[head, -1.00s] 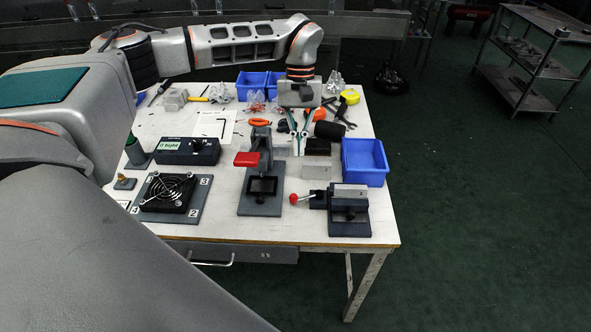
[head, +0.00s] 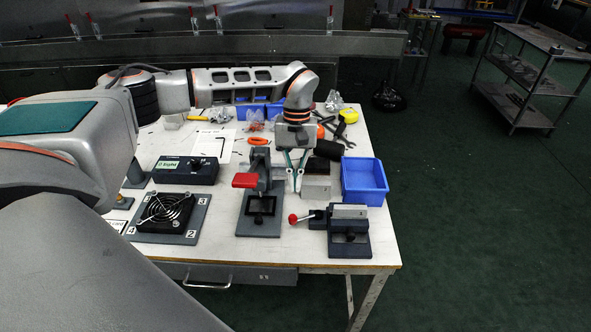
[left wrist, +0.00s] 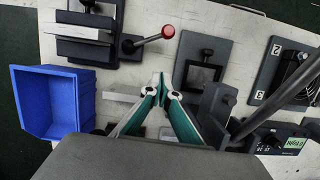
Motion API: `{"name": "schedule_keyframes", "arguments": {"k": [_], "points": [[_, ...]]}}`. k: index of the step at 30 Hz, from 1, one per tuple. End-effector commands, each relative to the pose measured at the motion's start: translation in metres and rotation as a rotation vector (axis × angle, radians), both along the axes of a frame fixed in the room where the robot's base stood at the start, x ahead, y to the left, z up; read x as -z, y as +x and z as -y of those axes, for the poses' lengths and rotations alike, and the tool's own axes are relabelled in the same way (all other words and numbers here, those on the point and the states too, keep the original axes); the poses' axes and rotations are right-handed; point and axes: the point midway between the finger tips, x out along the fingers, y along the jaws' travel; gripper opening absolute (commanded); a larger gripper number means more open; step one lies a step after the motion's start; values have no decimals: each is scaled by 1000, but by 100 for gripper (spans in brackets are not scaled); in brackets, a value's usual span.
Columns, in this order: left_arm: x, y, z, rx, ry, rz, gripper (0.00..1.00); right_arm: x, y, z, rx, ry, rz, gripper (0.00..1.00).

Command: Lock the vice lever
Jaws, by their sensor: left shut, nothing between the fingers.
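The grey vice (head: 349,240) stands at the front right of the table. Its lever points left and ends in a red ball (head: 293,218). My left gripper (head: 295,188) is shut and empty, pointing down behind the red ball and apart from it. In the left wrist view, the closed green fingertips (left wrist: 159,78) are below the red ball (left wrist: 168,31), with a visible gap. The vice (left wrist: 88,32) is at the upper left there, its lever sticking out to the right. My right gripper is not in view.
A toggle clamp with a red handle (head: 245,180) stands just left of my gripper. A blue bin (head: 364,196) is behind the vice at right. A fan on a plate (head: 166,212) and a black box (head: 186,170) are further left. A grey block (head: 318,190) lies beside the fingers.

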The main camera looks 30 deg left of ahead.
Motion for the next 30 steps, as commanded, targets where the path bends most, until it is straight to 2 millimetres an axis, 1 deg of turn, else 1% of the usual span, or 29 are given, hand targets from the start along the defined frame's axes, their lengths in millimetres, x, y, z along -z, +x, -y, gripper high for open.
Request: {"name": "schedule_keyframes", "arguments": {"k": [1, 6, 7, 9, 12, 15, 20, 30], "points": [[11, -4, 2, 2, -2, -4, 0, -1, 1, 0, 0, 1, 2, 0], [41, -11, 6, 1, -1, -3, 0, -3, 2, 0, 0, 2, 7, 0], [37, -16, 9, 5, -3, -1, 0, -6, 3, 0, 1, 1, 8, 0], [34, -24, 14, 4, -3, 2, 0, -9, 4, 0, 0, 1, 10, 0], [34, -34, 19, 4, -2, 1, 0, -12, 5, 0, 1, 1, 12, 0], [33, -39, 22, 2, -1, 1, 0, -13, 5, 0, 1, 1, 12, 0], [33, -43, 24, 1, -1, 1, 0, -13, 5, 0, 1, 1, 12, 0], [33, -43, 25, -1, -1, 0, 0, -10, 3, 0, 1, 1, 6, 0]]}}
